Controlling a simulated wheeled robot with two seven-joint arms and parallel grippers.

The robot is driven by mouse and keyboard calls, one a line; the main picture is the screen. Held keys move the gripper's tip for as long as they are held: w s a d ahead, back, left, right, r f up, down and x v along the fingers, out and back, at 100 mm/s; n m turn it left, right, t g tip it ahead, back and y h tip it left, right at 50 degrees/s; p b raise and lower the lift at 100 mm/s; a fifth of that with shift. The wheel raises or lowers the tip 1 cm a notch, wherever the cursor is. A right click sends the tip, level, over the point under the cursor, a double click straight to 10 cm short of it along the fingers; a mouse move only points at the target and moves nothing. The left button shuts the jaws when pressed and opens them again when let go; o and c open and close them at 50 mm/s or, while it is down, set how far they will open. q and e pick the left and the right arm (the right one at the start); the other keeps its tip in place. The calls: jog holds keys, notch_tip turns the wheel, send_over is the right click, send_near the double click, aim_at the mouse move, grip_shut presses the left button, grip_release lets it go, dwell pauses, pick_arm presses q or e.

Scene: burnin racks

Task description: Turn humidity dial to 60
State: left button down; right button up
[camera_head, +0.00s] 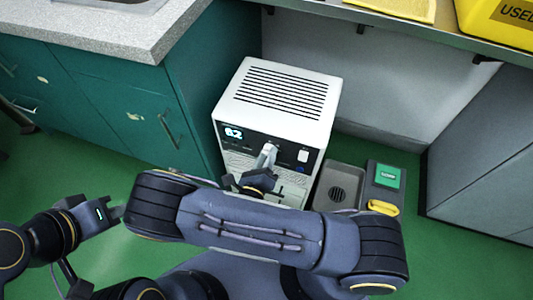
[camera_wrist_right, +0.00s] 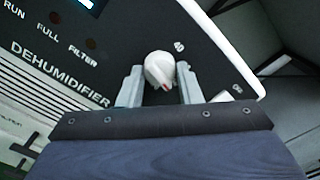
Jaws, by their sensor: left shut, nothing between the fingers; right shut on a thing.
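The humidity dial (camera_wrist_right: 158,68) is a white knob with a red mark on the black front panel of the white dehumidifier (camera_head: 283,96). My right gripper (camera_wrist_right: 160,84) is shut on the dial, one finger on each side. In the head view my right gripper (camera_head: 267,155) reaches the panel and mostly hides the dial. The lit display (camera_head: 233,133) appears to read 62. A small mark (camera_wrist_right: 179,46) stands on the panel beside the dial, too blurred to read surely. My left gripper (camera_head: 114,214) is shut and empty at the lower left, away from the machine.
Green cabinets (camera_head: 120,105) with a grey speckled counter stand left of the dehumidifier. A shelf with a yellow container (camera_head: 495,20) hangs above. Green floor is clear at the lower right.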

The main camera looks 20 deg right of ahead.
jog(key=shift+n, duration=0.3)
jog(key=o, duration=1)
jog(key=shift+c, duration=0.2)
